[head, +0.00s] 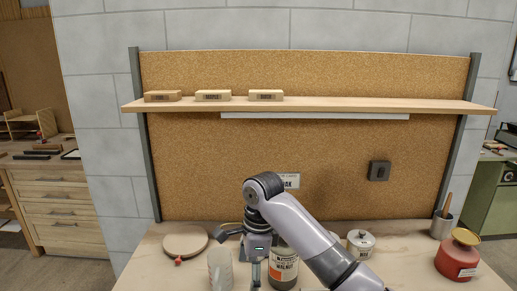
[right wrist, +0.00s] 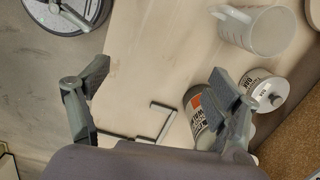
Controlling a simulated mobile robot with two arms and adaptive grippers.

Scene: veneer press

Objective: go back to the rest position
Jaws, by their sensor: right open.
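My right arm reaches in from the lower right of the head view, and its gripper (head: 256,252) points down over the bench (head: 180,274). In the right wrist view the right gripper (right wrist: 155,97) has its two fingers wide apart with nothing held between them. Bare bench top and a thin grey-green bracket-like piece (right wrist: 152,126) show between and beyond the fingers. A bottle with an orange and white label (head: 284,268) stands close beside the gripper; it also shows partly behind the right finger in the wrist view (right wrist: 194,104). My left gripper is not in view.
A shelf (head: 350,104) with three wooden blocks (head: 213,96) crosses the cork board (head: 240,160) behind.

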